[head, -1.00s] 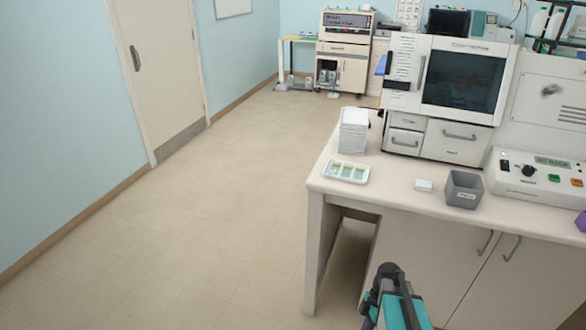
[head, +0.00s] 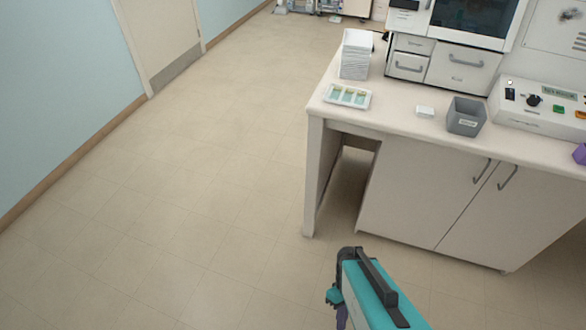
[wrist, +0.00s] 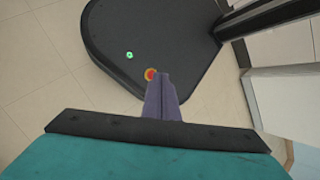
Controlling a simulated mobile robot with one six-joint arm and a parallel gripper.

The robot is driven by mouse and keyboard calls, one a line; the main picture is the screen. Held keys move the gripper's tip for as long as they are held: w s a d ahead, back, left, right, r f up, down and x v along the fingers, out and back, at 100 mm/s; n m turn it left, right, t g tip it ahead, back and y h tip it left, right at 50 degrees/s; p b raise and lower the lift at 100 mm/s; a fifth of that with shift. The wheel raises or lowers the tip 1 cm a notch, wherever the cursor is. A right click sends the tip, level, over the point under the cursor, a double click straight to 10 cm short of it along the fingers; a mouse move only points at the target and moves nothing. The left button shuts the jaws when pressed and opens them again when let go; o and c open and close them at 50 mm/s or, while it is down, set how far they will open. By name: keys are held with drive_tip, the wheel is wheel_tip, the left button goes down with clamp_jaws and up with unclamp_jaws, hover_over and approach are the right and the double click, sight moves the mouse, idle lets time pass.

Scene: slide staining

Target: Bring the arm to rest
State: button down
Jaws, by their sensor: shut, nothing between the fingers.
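My gripper (wrist: 160,90) shows in the wrist view as purple fingers closed together, with nothing between them. It points over my own dark base, which carries a small green light and a red-and-yellow button. In the head view my teal and black arm is at the bottom, right of centre, in front of the bench (head: 420,130) and apart from it. The fingertips are not clear in the head view.
Open floor (head: 180,200) lies to the left.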

drive_tip(key=m, duration=0.2)
drive_tip(key=w+m, duration=0.1)
drive_tip(key=m, duration=0.2)
drive_tip(key=m+t, duration=0.1)
drive_tip(key=m, duration=0.1)
drive_tip(key=shift+w+d+f, duration=0.3)
drive_tip(key=shift+d+f, duration=0.1)
drive_tip(key=c, duration=1.8)
unclamp_jaws()
drive_tip(key=shift+o, duration=0.2)
drive_tip(key=shift+d, duration=0.15)
